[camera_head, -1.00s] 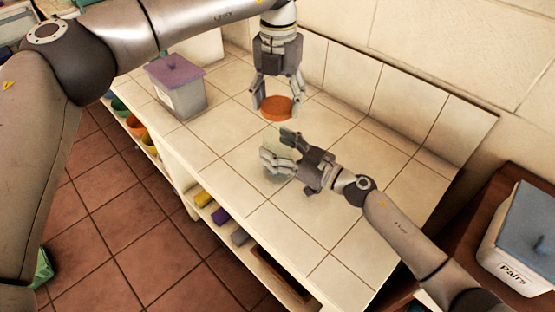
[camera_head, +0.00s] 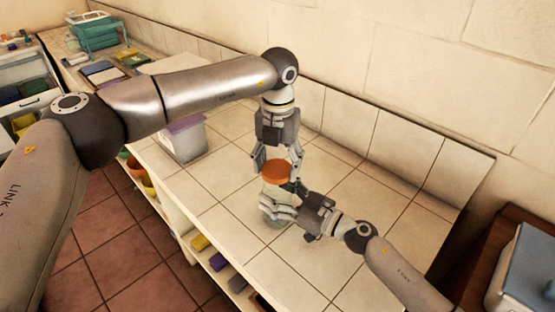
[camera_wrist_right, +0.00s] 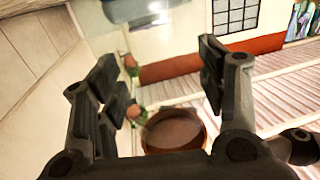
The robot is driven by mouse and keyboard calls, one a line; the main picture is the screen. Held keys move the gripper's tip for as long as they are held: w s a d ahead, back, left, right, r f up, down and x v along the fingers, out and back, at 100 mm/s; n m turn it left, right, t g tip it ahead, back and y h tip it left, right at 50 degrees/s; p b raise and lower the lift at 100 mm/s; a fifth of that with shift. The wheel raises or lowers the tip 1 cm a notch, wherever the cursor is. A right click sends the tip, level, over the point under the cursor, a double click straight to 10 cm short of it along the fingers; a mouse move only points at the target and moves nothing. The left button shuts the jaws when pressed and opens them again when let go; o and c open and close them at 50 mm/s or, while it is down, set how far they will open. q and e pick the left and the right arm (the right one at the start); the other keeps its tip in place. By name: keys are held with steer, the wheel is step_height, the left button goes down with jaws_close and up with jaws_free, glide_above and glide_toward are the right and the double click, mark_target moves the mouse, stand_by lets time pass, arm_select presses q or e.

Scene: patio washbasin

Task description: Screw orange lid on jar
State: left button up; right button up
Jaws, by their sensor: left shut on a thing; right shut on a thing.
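The orange lid (camera_head: 275,174) is between the fingertips of my left gripper (camera_head: 277,163), which is shut on it from above. The pale, see-through jar (camera_head: 272,190) stands upright on the tiled counter, directly under the lid. My right gripper (camera_head: 284,200) is shut around the jar from the lower right, and its fingers hide part of the jar's side. I cannot tell whether the lid touches the rim or sits tilted on it. In the right wrist view my right gripper's fingers (camera_wrist_right: 160,85) stand apart; the jar is not clearly visible there.
A grey box with a purple lid (camera_head: 186,138) stands on the counter (camera_head: 335,240) to the left. A blue-lidded box (camera_head: 530,265) is at the lower right. Several coloured things lie on the shelf below the counter's front edge. The wall bounds the back.

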arm_select(q)
steer(key=shift+f, duration=0.1)
steer(key=shift+f, duration=0.75)
steer(key=shift+f, duration=0.6)
stand_by(0.3)
